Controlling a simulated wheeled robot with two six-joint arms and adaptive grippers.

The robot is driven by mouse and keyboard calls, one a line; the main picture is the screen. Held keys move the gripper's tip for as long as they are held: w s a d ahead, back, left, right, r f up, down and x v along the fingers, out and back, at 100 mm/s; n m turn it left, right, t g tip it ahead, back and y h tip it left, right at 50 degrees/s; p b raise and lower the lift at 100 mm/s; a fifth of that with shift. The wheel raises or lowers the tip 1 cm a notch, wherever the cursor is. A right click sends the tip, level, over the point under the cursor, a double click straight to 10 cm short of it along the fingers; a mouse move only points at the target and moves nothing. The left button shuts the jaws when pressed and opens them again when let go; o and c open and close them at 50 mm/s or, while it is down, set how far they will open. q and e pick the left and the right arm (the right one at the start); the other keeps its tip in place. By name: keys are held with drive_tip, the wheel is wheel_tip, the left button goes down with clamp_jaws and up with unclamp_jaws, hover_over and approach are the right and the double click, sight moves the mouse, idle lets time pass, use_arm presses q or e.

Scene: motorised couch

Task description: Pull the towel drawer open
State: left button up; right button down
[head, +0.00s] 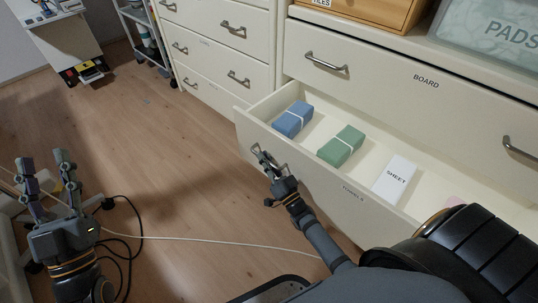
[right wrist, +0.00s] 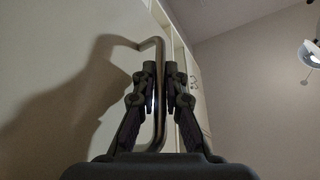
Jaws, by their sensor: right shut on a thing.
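The towel drawer (head: 318,186), a cream drawer labelled "TOWELS", stands pulled out from the cabinet with its inside showing. My right gripper (head: 264,160) is at the left end of its front, shut on the metal bar handle. In the right wrist view the handle (right wrist: 159,55) passes between the fingers of my right gripper (right wrist: 163,80). A blue bundle (head: 293,119), a green bundle (head: 341,145) and a white packet marked "SHEET" (head: 395,179) lie inside the drawer. My left gripper (head: 47,170) is open and empty at the far left, over the floor.
The closed "BOARD" drawer (head: 420,95) is above. Another cream drawer unit (head: 215,50) stands to the left. A wooden box (head: 365,12) and a "PADS" bin (head: 490,38) sit on top. A cable (head: 220,241) crosses the floor. Black padding (head: 460,250) is at lower right.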

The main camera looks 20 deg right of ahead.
use_arm(q)
drive_tip(key=shift+w+f+g, duration=0.25)
drive_tip(key=shift+f+g, duration=0.05)
drive_tip(key=shift+f, duration=0.15)
use_arm(e)
drive_tip(key=shift+s+a+f, duration=0.1)
drive_tip(key=shift+a+f, duration=0.05)
drive_tip(key=c, duration=1.7)
unclamp_jaws()
drive_tip(key=v, duration=1.2)
